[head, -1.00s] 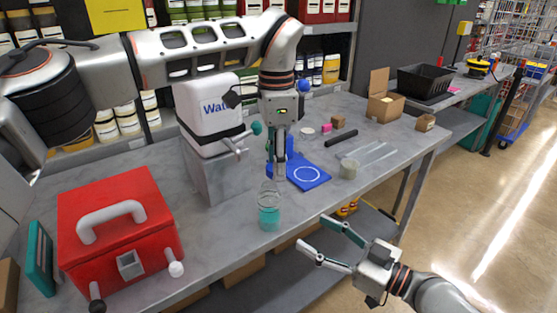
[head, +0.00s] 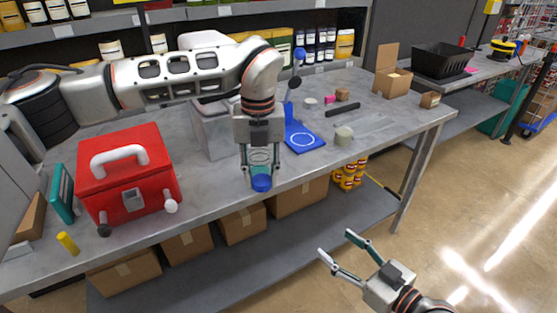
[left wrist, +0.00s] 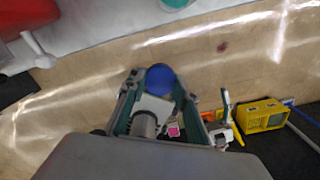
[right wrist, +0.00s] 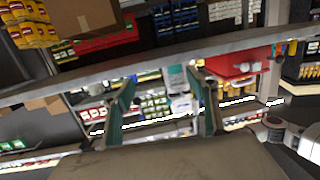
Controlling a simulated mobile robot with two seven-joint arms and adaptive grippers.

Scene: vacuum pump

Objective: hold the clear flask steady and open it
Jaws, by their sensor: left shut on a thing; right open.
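My left gripper (head: 260,180), pointing down at the table's front edge, is shut on a blue round piece (head: 261,184). That piece (left wrist: 160,78) is between the fingers in the left wrist view, above the floor just off the table. The clear flask (head: 260,158) with teal contents stands behind it, partly hidden by the gripper; a teal round thing (left wrist: 175,3) at the top of the left wrist view looks like it. I cannot tell whether the piece is the flask's stopper. My right gripper (head: 337,243) is open and empty in front of the table, away from the flask.
A red case (head: 125,180) stands left on the grey table. A blue stand (head: 305,141) and a small grey cup (head: 343,136) are right of the flask. A yellow piece (head: 68,243) lies near the left front edge.

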